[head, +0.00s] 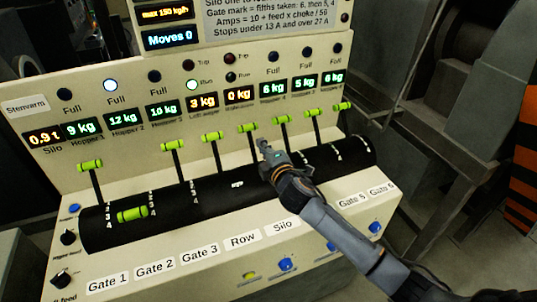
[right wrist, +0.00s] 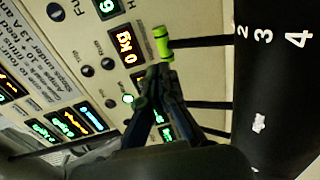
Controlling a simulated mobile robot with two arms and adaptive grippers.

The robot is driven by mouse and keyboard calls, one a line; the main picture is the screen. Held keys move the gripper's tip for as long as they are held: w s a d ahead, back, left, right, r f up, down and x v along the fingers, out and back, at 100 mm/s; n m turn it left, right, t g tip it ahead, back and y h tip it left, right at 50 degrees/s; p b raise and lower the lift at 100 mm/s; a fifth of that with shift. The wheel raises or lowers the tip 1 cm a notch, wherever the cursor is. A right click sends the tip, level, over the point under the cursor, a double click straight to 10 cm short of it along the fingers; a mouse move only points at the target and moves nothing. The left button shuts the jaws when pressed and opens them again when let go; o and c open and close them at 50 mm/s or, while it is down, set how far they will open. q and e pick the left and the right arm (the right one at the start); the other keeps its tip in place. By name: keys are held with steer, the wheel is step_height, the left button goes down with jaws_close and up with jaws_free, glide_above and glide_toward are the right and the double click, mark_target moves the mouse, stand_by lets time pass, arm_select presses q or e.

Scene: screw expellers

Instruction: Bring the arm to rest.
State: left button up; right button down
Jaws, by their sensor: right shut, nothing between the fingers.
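My right gripper (head: 264,148) is shut and empty, in front of the slotted black drum (head: 212,196) of the control panel. In the right wrist view its fingertips (right wrist: 163,72) meet just below a green lever knob (right wrist: 161,43). I cannot tell whether they touch that lever. In the head view the nearest green knob (head: 248,128) is just up and left of the fingertips. My right forearm comes in from the lower right and hides part of the label row. My left gripper is not in view.
Several green-knobbed levers stand up in a row; one knob (head: 131,213) at the left is pulled low. Above are lit displays (head: 166,112) and lamps. Blue buttons (head: 285,264) and black dials (head: 68,237) sit on the front. Floor (head: 450,190) shows at the right.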

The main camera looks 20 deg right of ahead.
steer(key=s+f+m+g, duration=0.4)
steer(key=s+f+m, duration=0.1)
steer(key=s, duration=0.9)
steer(key=s+f+m+g, duration=0.5)
steer(key=s+f+m, duration=0.1)
steer(key=s, duration=0.8)
steer(key=s+f+m+g, duration=0.4)
steer(key=s+f+m, duration=0.1)
steer(key=s, duration=0.9)
step_height(320, 180, down, 30)
steer(key=s+g+b, duration=0.2)
steer(key=s, duration=0.1)
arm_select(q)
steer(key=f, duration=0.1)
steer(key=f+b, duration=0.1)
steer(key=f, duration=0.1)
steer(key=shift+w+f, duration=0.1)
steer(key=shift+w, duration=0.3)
arm_select(e)
steer(key=s+d+f, duration=0.2)
steer(key=s+f, duration=1.3)
steer(key=shift+s+g+h, duration=0.3)
steer(key=shift+s+g, duration=0.05)
steer(key=shift+g, duration=0.05)
